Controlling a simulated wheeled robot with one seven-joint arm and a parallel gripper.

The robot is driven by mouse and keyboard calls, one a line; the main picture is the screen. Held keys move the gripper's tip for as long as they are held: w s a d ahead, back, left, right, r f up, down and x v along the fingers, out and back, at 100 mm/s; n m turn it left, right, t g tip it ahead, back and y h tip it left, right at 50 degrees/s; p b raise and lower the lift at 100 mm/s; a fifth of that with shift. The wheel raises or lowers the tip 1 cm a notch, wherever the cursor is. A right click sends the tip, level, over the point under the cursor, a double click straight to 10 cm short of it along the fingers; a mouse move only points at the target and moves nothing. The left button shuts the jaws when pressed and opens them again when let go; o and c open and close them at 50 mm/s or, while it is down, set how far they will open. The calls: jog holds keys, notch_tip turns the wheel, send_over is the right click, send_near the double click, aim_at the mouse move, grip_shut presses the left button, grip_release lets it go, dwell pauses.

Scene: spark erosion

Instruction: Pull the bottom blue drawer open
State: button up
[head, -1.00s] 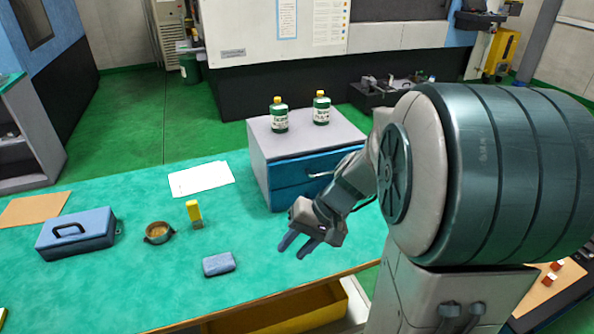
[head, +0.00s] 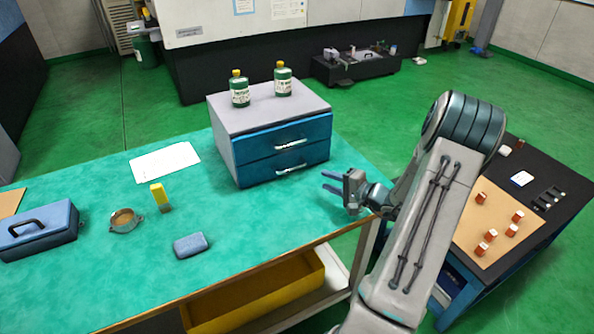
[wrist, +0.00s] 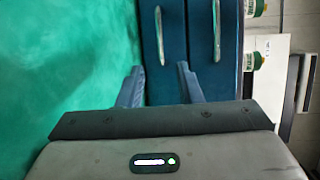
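The grey cabinet (head: 222,118) stands on the green table with two blue drawers in its front, both closed. The bottom blue drawer (head: 258,172) has a silver bar handle (head: 290,168); the top drawer (head: 265,143) has one too. My gripper (head: 330,182) is to the right of and in front of the cabinet, low over the table, fingers apart and empty. In the wrist view my gripper (wrist: 158,85) points at the drawer fronts, turned sideways. The bottom handle (wrist: 160,35) lies ahead between the fingers' lines, apart from them. The top handle (wrist: 216,30) lies further right.
Two green bottles (head: 240,92) (head: 283,80) stand on the cabinet. The table before the drawers is clear.

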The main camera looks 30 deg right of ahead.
aim_at(294, 169)
jog(key=p+x, duration=0.2)
jog(key=x, duration=1.1)
jog(key=shift+a, duration=0.1)
jog(key=shift+c, duration=0.2)
jog(key=shift+s, duration=0.15)
grip_shut()
